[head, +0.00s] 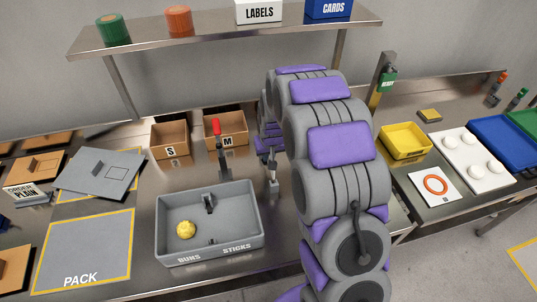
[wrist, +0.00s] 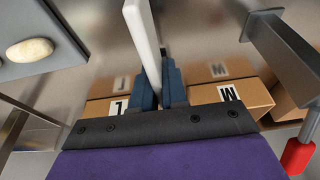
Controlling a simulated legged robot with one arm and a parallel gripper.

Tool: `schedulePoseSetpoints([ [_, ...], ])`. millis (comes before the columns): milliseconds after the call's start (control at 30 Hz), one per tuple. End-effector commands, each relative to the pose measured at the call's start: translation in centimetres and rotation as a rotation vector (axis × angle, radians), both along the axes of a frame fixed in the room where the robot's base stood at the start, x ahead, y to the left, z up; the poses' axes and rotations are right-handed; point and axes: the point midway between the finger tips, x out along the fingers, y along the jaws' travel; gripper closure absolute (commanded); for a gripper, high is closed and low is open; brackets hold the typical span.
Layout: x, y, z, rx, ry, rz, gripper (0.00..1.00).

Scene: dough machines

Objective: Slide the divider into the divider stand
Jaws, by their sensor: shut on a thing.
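The divider (wrist: 143,40), a thin pale plate seen edge-on, is shut between my gripper's dark blue fingers (wrist: 159,88) in the wrist view. It runs up past the top edge there. The grey BUNS/STICKS tray (head: 242,246) has dark upright fittings (head: 208,202) and a yellow dough ball (head: 186,230).
The red-handled post (head: 222,155) stands close beside my gripper and also shows in the wrist view (wrist: 283,45). Cardboard boxes S (head: 170,143) and M (head: 228,131) stand behind. A shelf (head: 215,38) spans above. A PACK mat (head: 83,252) lies left.

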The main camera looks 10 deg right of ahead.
Motion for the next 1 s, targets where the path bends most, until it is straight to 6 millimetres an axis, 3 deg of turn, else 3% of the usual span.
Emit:
schedulePoseSetpoints([
  [1000,0.00,-0.21,-0.88,0.003,0.001,-0.001,1.00],
])
